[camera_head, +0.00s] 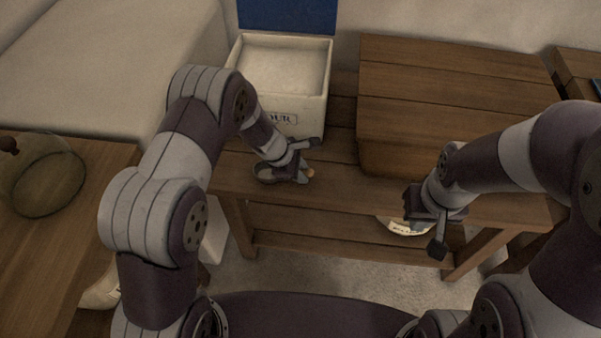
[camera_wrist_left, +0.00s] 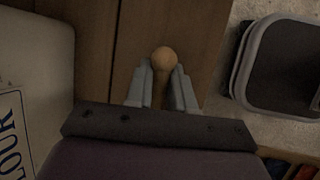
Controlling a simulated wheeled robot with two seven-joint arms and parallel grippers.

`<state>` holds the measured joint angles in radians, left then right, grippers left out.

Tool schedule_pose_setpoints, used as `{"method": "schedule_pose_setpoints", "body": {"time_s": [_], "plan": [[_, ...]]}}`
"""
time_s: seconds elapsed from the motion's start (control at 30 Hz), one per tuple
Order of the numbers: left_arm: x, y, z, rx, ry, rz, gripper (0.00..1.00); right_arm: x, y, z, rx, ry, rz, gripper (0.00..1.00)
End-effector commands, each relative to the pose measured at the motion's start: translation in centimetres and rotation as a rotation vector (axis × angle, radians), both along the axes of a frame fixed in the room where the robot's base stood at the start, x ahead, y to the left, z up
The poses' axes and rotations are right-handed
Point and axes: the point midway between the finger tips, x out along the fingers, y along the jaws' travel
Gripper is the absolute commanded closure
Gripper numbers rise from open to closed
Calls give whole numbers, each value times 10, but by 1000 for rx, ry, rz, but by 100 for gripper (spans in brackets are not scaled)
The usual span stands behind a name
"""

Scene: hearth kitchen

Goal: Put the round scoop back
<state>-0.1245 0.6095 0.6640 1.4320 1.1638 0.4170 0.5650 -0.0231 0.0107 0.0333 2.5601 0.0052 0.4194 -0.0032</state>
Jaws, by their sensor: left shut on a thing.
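The round scoop's wooden handle (camera_wrist_left: 162,78), with a ball-shaped end, stands between the fingers of my left gripper (camera_wrist_left: 160,92) in the left wrist view. My left gripper (camera_head: 301,175) is shut on it. In the head view the scoop's grey bowl (camera_head: 264,173) shows to the left of the gripper, low in front of the flour bin; whether it touches the bench is unclear. The cream flour bin (camera_head: 309,115) stands behind, its blue lid (camera_head: 288,16) up and pale flour (camera_head: 284,68) inside. My right gripper (camera_head: 428,222) is apart at the right; its jaws are unclear.
The bin and a large wooden box (camera_head: 440,75) stand on a wooden bench (camera_head: 235,178). A pale labelled thing (camera_head: 404,226) shows low under the bench. A narrow bench strip lies before the bin.

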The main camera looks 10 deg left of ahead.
Motion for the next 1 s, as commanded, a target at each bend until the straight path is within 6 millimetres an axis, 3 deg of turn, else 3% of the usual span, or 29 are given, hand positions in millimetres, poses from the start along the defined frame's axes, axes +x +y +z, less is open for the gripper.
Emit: {"method": "schedule_pose_setpoints", "body": {"time_s": [0.33, 0.37, 0.4, 0.43, 0.77, 0.87, 1.0], "plan": [[1, 0, -5, 0, -4, -1, 100, 0, 0, -5, 0, 0, 0, 100], [1, 0, -3, 0, -4, -1, 67, 0, 0, -3, 0, 0, 0, 100], [1, 0, -3, 0, -4, -1, 54, 0, 0, -3, 0, 0, 0, 100], [1, 0, -3, 0, -4, -1, 52, 0, 0, -3, 0, 0, 0, 100], [1, 0, 0, 0, -3, 0, 52, 0, 0, 0, 0, 0, 0, 100], [-1, 4, 12, 0, -4, 2, 52, 0, 0, 5, 0, 0, 0, 100], [-7, 18, 47, -1, -6, 3, 52, 0, 0, 16, 0, 0, 0, 100]]}}
